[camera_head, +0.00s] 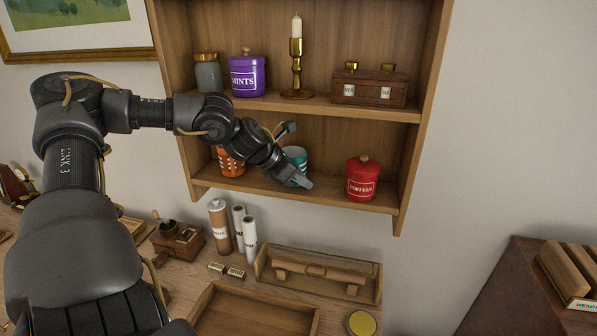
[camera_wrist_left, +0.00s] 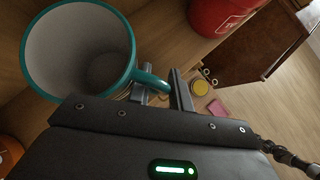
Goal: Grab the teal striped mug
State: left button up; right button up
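The teal striped mug (camera_head: 299,158) stands on the lower shelf, between the orange patterned container and the red canister. In the left wrist view the mug (camera_wrist_left: 80,52) shows its white inside and teal rim, with its teal handle (camera_wrist_left: 151,81) toward my fingers. My left gripper (camera_head: 297,157) is open at the mug, its fingers spread apart in the head view. In the left wrist view the handle reaches in between the fingers of the gripper (camera_wrist_left: 161,88); I cannot tell whether they touch it. My wrist hides part of the mug in the head view. My right gripper is not in view.
The red canister (camera_head: 363,179) stands to the right on the same shelf, with free room between. The orange container (camera_head: 231,162) is close on the left, partly behind my arm. The upper shelf board (camera_head: 330,108) is above. A table with trays (camera_head: 262,318) lies below.

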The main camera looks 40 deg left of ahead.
pick_arm(q)
jog(key=shift+s+r, duration=0.15)
jog(key=shift+s, duration=0.15)
jog(key=shift+s+r, duration=0.15)
jog(key=shift+s, duration=0.1)
jog(key=shift+c, duration=1)
grip_shut()
jog(key=shift+w, duration=0.2)
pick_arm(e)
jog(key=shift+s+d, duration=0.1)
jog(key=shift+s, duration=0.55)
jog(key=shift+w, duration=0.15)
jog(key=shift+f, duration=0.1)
